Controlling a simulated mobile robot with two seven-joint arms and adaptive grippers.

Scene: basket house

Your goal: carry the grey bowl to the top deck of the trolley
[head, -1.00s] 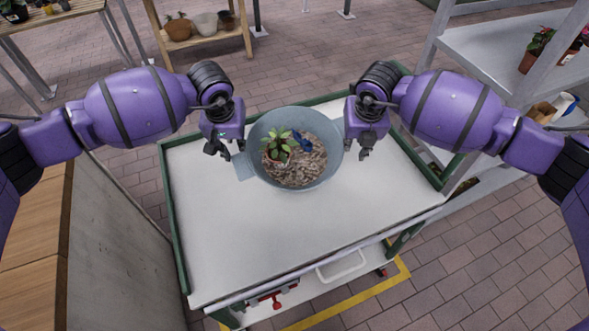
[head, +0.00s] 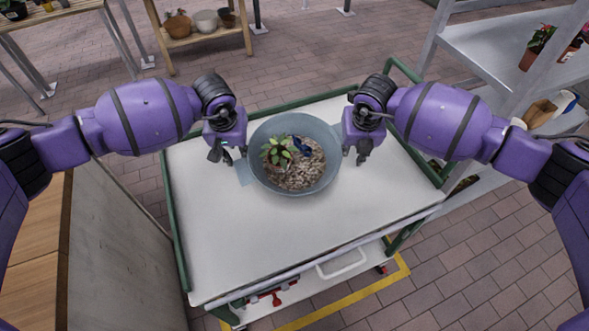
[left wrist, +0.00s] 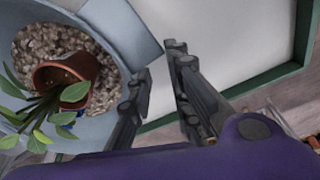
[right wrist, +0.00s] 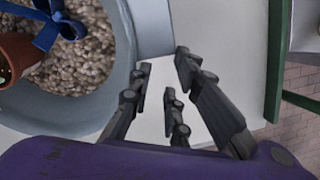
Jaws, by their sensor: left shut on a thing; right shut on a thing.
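The grey bowl (head: 262,178) is over the far part of the white top deck (head: 300,240) of the green-railed trolley. I cannot tell whether its base touches the deck. It holds pebbles (right wrist: 85,60), a small plant in a terracotta pot (left wrist: 68,75) and a blue bow-like thing (right wrist: 55,25). My left gripper (head: 227,155) is at the bowl's left side, shut on its flat side tab (left wrist: 122,30). My right gripper (head: 358,157) is at the right side, shut on the bowl there. The exact contact is partly hidden in the wrist views.
A grey shelf rack (head: 490,50) with potted plants stands at the right. A wood-topped counter (head: 35,235) is at the left. The near part of the deck is clear.

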